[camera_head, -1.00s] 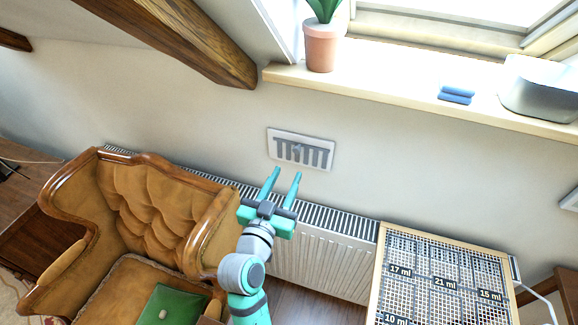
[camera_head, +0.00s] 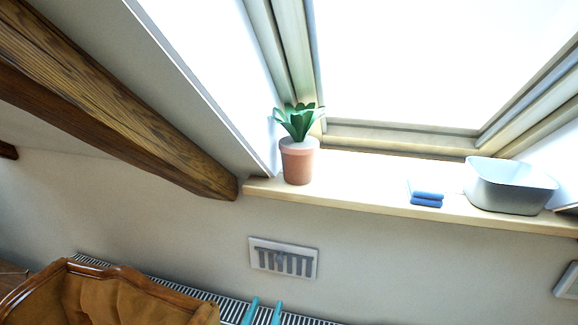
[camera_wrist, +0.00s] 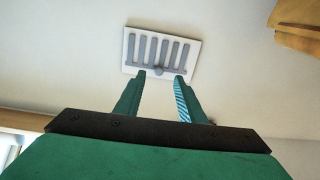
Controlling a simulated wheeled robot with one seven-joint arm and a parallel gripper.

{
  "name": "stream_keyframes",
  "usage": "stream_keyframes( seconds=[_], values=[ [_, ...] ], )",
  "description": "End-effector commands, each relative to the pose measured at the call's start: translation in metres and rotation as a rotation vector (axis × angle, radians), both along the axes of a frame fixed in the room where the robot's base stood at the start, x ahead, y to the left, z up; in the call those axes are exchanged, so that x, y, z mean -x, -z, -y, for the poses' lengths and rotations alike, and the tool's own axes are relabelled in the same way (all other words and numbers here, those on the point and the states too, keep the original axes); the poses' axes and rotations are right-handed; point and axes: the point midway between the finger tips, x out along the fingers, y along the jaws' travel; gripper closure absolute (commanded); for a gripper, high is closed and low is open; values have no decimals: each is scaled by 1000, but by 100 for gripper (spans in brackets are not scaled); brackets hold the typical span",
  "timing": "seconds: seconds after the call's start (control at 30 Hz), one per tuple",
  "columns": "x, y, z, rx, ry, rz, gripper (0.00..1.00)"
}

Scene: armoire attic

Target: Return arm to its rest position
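My gripper (camera_head: 263,311) shows only as two teal fingertips at the bottom edge of the head view; the rest of my arm is out of that frame. In the wrist view my gripper (camera_wrist: 163,76) has its two fingers apart, with nothing between them. They point toward a white wall vent (camera_wrist: 160,52) with grey slats and a small round knob. The vent also shows on the wall in the head view (camera_head: 283,259), above the fingertips. I cannot tell whether the fingertips touch it.
A brown armchair (camera_head: 100,297) stands at lower left, beside a white radiator (camera_head: 232,309) along the wall. The sill (camera_head: 370,200) above holds a potted plant (camera_head: 298,162), blue folded cloths (camera_head: 426,194) and a grey basin (camera_head: 510,187). A wooden beam (camera_head: 120,105) slopes at upper left.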

Motion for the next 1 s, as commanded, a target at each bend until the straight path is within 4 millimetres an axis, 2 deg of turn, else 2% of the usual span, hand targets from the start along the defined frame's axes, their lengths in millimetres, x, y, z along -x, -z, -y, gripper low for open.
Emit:
stream_keyframes(
  seconds=[0.03, 0.2, 0.37, 0.5, 0.73, 1.0],
  values=[
    [9, 17, 3, 13, -17, -24, 64],
    [42, 66, 8, 49, -96, -81, 64],
    [81, 104, 13, 64, -161, -124, 64],
    [119, 130, 18, 62, -206, -155, 64],
    [186, 158, 28, 40, -253, -190, 64],
    [266, 166, 43, -6, -251, -211, 64]
  ],
)
